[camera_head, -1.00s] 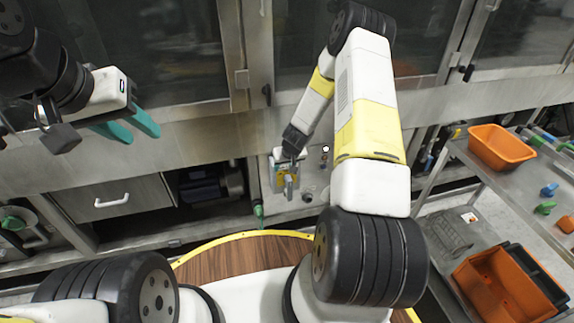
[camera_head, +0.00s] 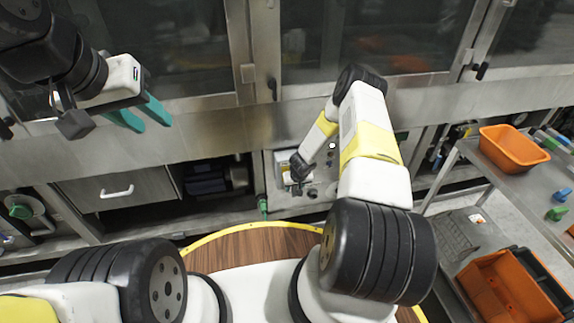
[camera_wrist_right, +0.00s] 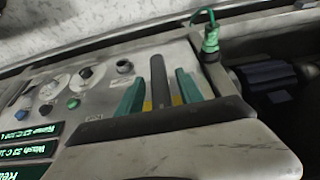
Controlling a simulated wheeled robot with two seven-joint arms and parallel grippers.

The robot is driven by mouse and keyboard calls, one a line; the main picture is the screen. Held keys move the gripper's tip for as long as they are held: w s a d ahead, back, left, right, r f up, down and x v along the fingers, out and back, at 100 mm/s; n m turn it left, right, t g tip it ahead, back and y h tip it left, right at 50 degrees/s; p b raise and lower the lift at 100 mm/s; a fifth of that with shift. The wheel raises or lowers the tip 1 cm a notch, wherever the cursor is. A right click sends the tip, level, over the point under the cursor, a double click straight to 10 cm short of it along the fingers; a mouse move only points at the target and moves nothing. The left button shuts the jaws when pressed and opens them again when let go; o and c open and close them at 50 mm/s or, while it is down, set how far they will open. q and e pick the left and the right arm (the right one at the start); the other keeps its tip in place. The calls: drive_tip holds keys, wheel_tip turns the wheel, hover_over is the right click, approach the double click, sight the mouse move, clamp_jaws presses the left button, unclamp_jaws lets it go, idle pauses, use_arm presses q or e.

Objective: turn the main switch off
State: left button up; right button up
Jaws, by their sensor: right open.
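The main switch (camera_wrist_right: 158,78) shows in the right wrist view as a dark grey upright lever with a yellow base on the grey control panel (camera_wrist_right: 95,100). My right gripper (camera_wrist_right: 160,92) is open, with one green finger on each side of the lever. I cannot tell whether the fingers touch it. In the head view the right gripper (camera_head: 297,182) is at the panel under the machine's windows, and the switch is mostly hidden there by the gripper. My left gripper (camera_head: 140,114) is open and empty, raised at the upper left, far from the panel.
Knobs and a blue button (camera_wrist_right: 73,103) sit beside the switch on the panel. A green plug (camera_wrist_right: 210,42) with a cable is close to the gripper on the right. A metal cart with orange bins (camera_head: 513,148) stands at the right.

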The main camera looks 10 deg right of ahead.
drive_tip(key=shift+c, duration=0.4)
clamp_jaws()
idle(1.1)
